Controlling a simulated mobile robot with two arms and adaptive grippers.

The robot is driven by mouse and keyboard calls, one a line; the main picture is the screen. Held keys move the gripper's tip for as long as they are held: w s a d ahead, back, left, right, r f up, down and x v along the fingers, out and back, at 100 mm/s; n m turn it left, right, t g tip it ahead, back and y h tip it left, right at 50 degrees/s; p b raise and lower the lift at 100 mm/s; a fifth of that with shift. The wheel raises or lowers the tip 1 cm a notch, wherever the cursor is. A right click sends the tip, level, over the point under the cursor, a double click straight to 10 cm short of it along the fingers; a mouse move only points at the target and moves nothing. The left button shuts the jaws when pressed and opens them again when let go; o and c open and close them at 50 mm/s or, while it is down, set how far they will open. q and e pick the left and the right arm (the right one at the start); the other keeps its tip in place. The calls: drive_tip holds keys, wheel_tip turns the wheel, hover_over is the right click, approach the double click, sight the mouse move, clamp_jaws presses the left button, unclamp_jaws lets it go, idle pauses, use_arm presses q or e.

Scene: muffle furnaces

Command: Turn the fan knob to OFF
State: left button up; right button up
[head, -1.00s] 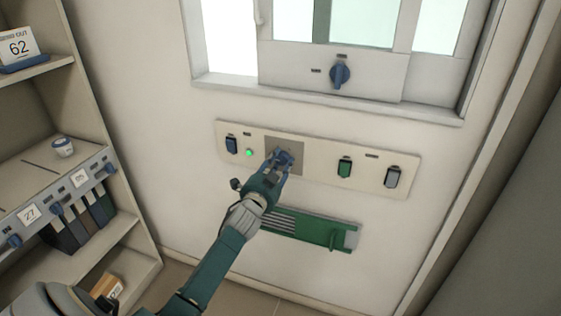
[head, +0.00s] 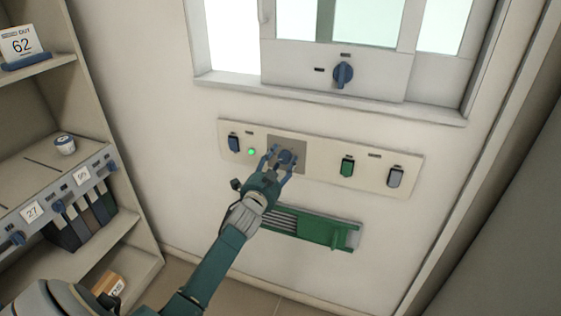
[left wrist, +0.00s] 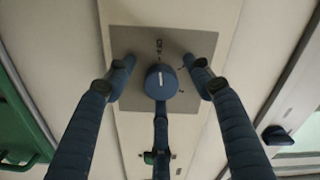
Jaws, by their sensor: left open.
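A round blue knob (head: 287,157) sits on a grey square plate (head: 296,142) in the long pale wall panel. In the left wrist view the knob (left wrist: 161,82) has a short white line on its face. Small dark marks lie around it on the plate; I cannot read them surely. My left gripper (head: 284,166) is open in front of the knob. In the left wrist view the fingers of my left gripper (left wrist: 160,78) are spread on either side of the knob, with a third finger below it. My right gripper is not in view.
The panel also carries a lit green light (head: 251,152), a blue switch (head: 233,142), a green switch (head: 347,166) and a grey switch (head: 395,177). Another blue knob (head: 343,74) is under the window. A green rack (head: 310,226) juts out below. Shelves (head: 75,170) stand at left.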

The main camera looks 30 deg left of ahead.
use_arm(q)
drive_tip(key=shift+s+d, duration=0.25)
drive_tip(key=v, duration=1.1)
drive_tip(key=shift+s+a, duration=0.2)
drive_tip(key=shift+s, duration=0.05)
drive_tip(key=s+d+f+n+g+h, duration=0.1)
drive_tip(key=s+d+f+g, duration=0.3)
drive_tip(key=f, duration=0.9)
drive_tip(key=s+d+f+n+g+h, duration=0.15)
drive_tip(key=s+f, duration=0.35)
drive_tip(key=f, duration=0.9)
drive_tip(key=s+d+f+n+g+h, duration=0.1)
drive_tip(key=s+d+f+g, duration=0.3)
drive_tip(key=f, duration=0.9)
drive_tip(key=s+d+f+g, duration=0.2)
drive_tip(key=s+f, duration=0.4)
drive_tip(key=s, duration=0.6)
drive_tip(key=s+d+f+n+g, duration=0.1)
drive_tip(key=s+d+f+g, duration=0.1)
drive_tip(key=s+f, duration=0.5)
drive_tip(key=s+d+f+n+g, duration=0.1)
drive_tip(key=s+d+f+g, duration=0.2)
drive_tip(key=s, duration=1.4)
wheel_tip(320, 180, down, 4)
drive_tip(key=shift+s+d+f+h, duration=0.2)
drive_tip(key=shift+s+d+h, duration=0.05)
drive_tip(key=shift+d+h, duration=0.2)
